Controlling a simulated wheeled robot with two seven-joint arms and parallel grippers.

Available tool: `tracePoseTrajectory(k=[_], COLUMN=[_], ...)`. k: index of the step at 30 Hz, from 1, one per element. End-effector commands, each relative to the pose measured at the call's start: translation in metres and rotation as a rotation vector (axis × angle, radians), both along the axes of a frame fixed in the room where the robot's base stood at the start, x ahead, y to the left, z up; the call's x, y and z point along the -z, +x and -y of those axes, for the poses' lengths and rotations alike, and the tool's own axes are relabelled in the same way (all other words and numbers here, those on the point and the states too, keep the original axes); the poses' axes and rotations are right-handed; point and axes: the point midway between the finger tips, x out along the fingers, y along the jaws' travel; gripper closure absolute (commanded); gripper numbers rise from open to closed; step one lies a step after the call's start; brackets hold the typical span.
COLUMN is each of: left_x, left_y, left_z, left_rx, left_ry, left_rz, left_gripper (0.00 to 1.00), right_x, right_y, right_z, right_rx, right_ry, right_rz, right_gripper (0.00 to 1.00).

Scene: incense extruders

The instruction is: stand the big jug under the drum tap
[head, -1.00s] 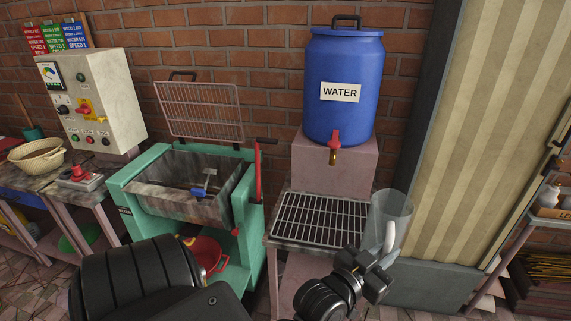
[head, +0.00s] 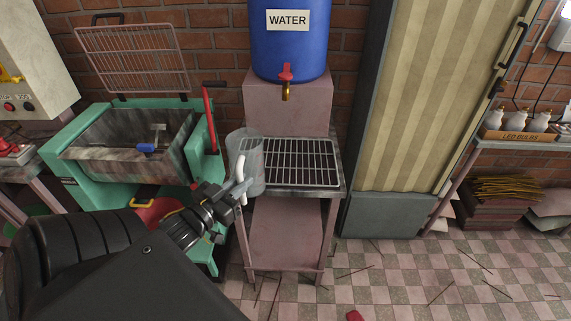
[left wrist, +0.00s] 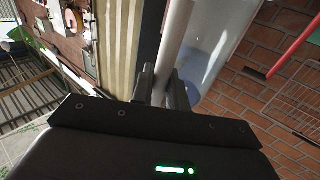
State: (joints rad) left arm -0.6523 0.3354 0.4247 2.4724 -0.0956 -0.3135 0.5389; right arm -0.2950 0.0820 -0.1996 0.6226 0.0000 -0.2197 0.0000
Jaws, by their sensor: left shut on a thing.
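The big jug (head: 254,165) is a clear, see-through vessel with a white handle (head: 241,178). It shows upright in the head view at the left end of the drip grid, left of and below the drum tap (head: 287,75), not under it. I cannot tell whether its base touches the grid. My left gripper (head: 237,190) is shut on the handle. In the left wrist view, the fingers (left wrist: 163,85) pinch the pale handle, with the jug's clear wall (left wrist: 215,45) beside it. The blue water drum (head: 290,45) sits on a pink block. My right gripper is out of view.
The drip grid (head: 300,160) lies bare on the pink stand (head: 285,235) below the tap. A green trough machine (head: 80,185) with a raised wire guard (head: 138,60) and red lever (head: 209,118) stands close left. A striped cabinet (head: 420,90) stands right.

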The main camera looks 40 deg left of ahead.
Motion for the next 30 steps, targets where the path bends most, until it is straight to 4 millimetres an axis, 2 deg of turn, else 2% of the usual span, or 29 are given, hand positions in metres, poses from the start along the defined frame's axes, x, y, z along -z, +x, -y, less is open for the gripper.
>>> tracePoseTrajectory(k=[4, 7, 21, 25, 30], left_x=[-0.002, -0.004, -0.005, -0.004, -0.002], left_y=[0.001, 0.014, 0.141, 0.165, 0.178], left_z=[-0.002, -0.003, -0.011, -0.012, -0.013], left_rx=[0.004, 0.004, 0.001, 0.000, 0.002], left_ry=[-0.001, -0.003, -0.003, -0.003, -0.001], left_rz=[0.004, 0.006, 0.004, 0.003, 0.001], left_gripper=[1.00, 1.00, 1.00, 1.00, 1.00], right_x=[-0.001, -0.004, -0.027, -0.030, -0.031], right_y=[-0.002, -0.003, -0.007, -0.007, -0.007], right_z=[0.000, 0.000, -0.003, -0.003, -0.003], right_rx=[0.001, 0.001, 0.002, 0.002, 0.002], right_ry=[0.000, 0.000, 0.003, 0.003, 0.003], right_rz=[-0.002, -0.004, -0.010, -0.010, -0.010], right_gripper=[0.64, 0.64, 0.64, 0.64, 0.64])
